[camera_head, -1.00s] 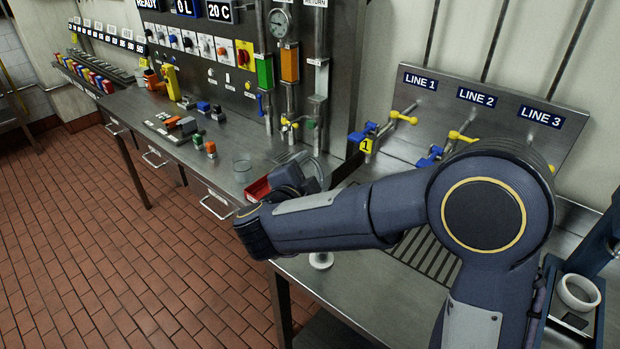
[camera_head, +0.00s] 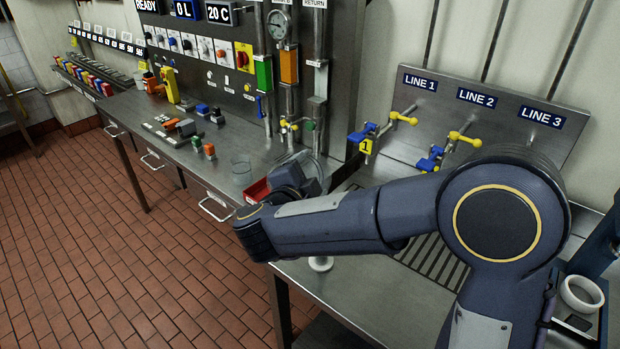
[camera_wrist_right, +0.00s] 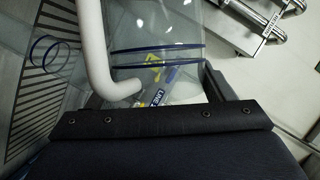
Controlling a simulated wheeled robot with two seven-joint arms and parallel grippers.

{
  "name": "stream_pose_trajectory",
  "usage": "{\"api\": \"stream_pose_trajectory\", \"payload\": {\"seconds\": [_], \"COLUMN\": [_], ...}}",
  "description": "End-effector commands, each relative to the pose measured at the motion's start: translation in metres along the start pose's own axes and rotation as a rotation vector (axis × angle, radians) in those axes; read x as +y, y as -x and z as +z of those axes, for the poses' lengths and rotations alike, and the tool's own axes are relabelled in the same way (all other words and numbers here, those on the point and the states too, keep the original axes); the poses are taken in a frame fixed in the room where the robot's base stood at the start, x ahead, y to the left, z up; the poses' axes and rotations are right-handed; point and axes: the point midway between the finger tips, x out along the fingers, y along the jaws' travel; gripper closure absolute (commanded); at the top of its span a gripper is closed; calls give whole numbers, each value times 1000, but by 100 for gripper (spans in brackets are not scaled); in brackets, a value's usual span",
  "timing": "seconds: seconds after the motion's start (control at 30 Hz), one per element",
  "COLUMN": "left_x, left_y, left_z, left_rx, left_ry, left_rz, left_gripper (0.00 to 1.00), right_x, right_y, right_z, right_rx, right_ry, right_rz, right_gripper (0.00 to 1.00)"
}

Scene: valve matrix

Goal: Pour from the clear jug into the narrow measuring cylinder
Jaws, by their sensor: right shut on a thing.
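The clear jug (camera_wrist_right: 185,35) fills the upper middle of the right wrist view, with blue bands and a white handle (camera_wrist_right: 95,50). My right gripper (camera_head: 312,178) is shut on the jug; the arm largely hides its fingers in the head view. The jug is hard to make out there. A clear thing with blue rings (camera_wrist_right: 38,50), apparently the narrow measuring cylinder, is left of the jug in the wrist view, apart from it in the picture. In the head view, a white round foot (camera_head: 320,263) shows below my forearm; I cannot tell whether it is the cylinder's. No liquid stream is visible.
A slotted drain (camera_head: 432,258) lies below the blue-and-yellow valves (camera_head: 432,158). A tray with a white ring (camera_head: 582,293) is at the right.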

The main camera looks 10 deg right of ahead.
Motion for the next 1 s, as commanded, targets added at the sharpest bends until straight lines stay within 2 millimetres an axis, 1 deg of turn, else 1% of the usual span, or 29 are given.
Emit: {"api": "stream_pose_trajectory", "payload": {"seconds": [1.0], "left_x": [-5], "left_y": [-11], "left_z": [5], "left_rx": [0], "left_ry": [0], "left_rz": [0], "left_gripper": [64], "right_x": [-1], "right_y": [1], "right_z": [-2], "right_rx": [0], "right_ry": [-50], "right_rz": [-22], "right_gripper": [71]}}
